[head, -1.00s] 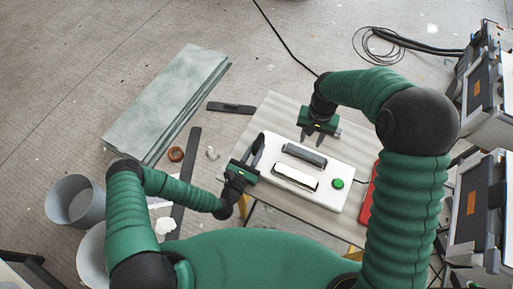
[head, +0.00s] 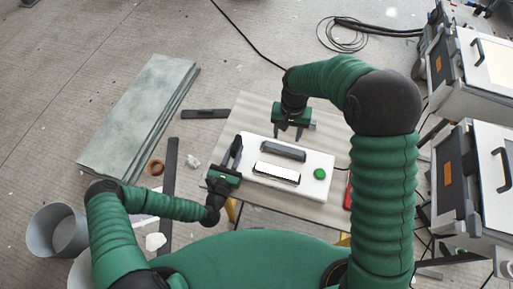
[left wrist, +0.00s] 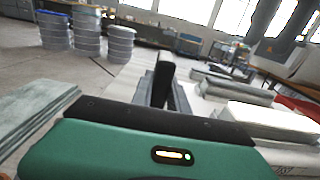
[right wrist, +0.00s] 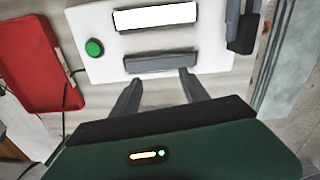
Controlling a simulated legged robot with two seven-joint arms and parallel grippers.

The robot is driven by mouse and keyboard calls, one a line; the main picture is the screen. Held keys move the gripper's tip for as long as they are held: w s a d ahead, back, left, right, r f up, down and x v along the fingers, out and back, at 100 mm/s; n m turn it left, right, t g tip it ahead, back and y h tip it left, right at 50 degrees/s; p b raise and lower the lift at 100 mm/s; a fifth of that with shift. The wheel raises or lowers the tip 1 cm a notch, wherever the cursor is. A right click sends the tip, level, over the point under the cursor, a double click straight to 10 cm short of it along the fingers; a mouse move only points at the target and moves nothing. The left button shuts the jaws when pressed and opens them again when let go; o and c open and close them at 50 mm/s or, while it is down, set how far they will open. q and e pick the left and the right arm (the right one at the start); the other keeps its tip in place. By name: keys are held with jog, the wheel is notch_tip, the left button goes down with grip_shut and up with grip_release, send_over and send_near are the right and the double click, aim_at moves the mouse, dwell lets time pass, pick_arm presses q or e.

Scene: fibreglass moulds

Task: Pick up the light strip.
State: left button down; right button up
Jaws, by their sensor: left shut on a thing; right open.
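A white box (head: 318,163) on the board carries a bright white light strip (head: 277,173) in a dark frame; it also shows in the right wrist view (right wrist: 170,16). A grey bar (head: 283,150) lies beside it on the box, also visible in the right wrist view (right wrist: 160,62). My left gripper (head: 237,146) is at the box's left end, shut on a dark thing (left wrist: 165,84) that I cannot name clearly. My right gripper (head: 289,138) is open and empty behind the box; in the right wrist view its fingertips (right wrist: 161,79) point at the grey bar.
A green button (head: 319,174) sits on the box's right end. A red thing (right wrist: 38,62) lies beyond it. Grey-green slabs (head: 140,115) and buckets (head: 58,230) are at left. Large cases (head: 480,190) stand at right. The board (head: 240,112) has bare room behind the box.

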aim_at(284, 148)
jog(key=s+d+r+m+t+y, duration=0.15)
jog(key=d+m+y, duration=0.35)
jog(key=m, duration=1.4)
jog(key=shift+m+h, duration=0.3)
jog(key=shift+h, duration=0.1)
jog(key=x, duration=0.5)
jog(key=shift+s+d+f, duration=0.1)
jog(key=shift+d+f, duration=0.05)
jog(key=shift+f, duration=0.3)
jog(key=x, duration=0.3)
jog(key=a+x, duration=0.1)
jog(key=x, duration=0.2)
jog(key=shift+r, duration=0.25)
jog(key=shift+d, duration=0.1)
jog(key=shift+c, duration=0.4)
grip_shut()
jog(key=shift+r, duration=0.1)
